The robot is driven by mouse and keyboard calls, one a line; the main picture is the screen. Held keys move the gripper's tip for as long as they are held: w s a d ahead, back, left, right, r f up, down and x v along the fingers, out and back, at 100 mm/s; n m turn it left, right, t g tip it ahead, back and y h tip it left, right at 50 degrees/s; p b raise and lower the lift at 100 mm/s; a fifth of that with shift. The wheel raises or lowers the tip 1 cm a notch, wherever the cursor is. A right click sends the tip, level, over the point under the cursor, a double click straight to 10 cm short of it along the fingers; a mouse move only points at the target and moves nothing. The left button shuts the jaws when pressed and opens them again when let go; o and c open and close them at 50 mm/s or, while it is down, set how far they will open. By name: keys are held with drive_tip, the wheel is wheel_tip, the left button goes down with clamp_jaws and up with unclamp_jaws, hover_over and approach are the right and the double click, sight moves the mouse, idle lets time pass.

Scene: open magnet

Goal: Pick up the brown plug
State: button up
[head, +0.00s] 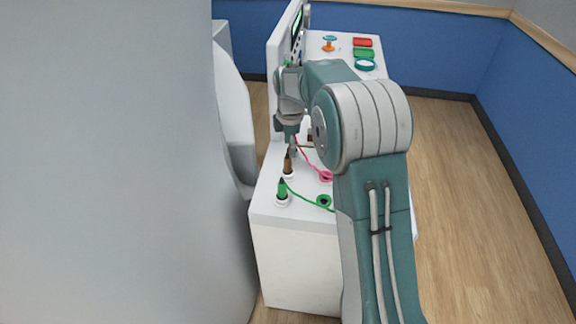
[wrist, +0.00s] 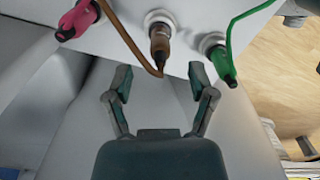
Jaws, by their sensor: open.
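The brown plug (head: 288,164) stands upright in a white socket near the left edge of the white cabinet top. In the wrist view, the brown plug (wrist: 160,42) is just beyond the fingertips, roughly centred between them, with its brown cable curving down beside it. My gripper (wrist: 157,76) is open and empty, its two fingers spread apart. In the head view, my gripper (head: 291,143) hangs close above the brown plug, and my arm hides part of the cabinet behind it.
A green plug (head: 282,189) stands nearer, and a pink plug (wrist: 77,19) is on the other side. Pink and green cables cross the white cabinet top (head: 270,213). A large pale grey body (head: 110,160) fills the left. Coloured items (head: 363,52) lie at the far end.

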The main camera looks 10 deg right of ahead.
sight(288, 165)
drive_tip(key=f, duration=0.7)
drive_tip(key=shift+a+f, duration=0.25)
drive_tip(key=shift+f, duration=0.1)
clamp_jaws()
